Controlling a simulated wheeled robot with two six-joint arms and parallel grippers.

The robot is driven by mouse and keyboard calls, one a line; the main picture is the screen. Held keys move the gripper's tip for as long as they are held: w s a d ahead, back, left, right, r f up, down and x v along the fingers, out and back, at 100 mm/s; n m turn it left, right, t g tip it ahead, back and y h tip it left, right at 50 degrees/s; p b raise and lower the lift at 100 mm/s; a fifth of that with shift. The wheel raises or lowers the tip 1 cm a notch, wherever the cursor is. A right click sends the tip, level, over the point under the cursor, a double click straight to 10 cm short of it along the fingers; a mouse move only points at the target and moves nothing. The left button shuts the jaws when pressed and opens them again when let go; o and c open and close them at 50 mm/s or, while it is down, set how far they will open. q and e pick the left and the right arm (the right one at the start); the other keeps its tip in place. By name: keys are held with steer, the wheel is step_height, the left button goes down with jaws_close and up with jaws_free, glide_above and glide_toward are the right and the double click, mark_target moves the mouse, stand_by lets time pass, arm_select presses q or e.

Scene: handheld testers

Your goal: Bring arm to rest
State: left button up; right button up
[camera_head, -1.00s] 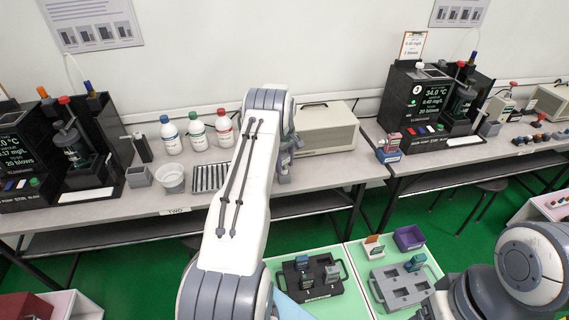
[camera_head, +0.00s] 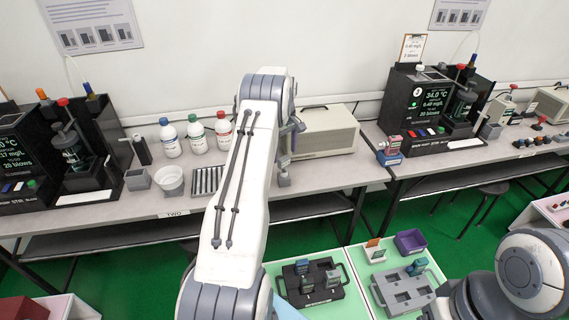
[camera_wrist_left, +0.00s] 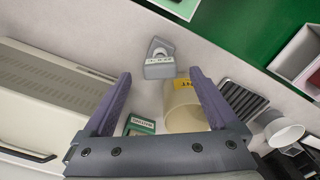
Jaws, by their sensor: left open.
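My left arm reaches up the middle of the head view, over the bench. Its gripper (camera_head: 291,140) is partly hidden beside the wrist, in front of the beige box. In the left wrist view the two purple fingers (camera_wrist_left: 160,95) stand wide apart with nothing gripped. Beyond them lie a cream cup (camera_wrist_left: 184,108) with a yellow label, a grey angled block (camera_wrist_left: 159,60) and a small green-labelled device (camera_wrist_left: 140,125). I cannot tell how far these are from the fingertips. My right arm shows only at the lower right of the head view, and its gripper is out of view.
The beige box (camera_head: 325,130) stands right of my left wrist. Several bottles (camera_head: 196,133), a white cup (camera_head: 170,181) and a ribbed rack (camera_head: 206,180) stand left of the arm. Black stations (camera_head: 430,110) flank the bench. Trays (camera_head: 312,284) (camera_head: 405,290) sit on green-topped surfaces below.

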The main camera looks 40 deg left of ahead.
arm_select(q)
steer(key=shift+r, duration=1.8)
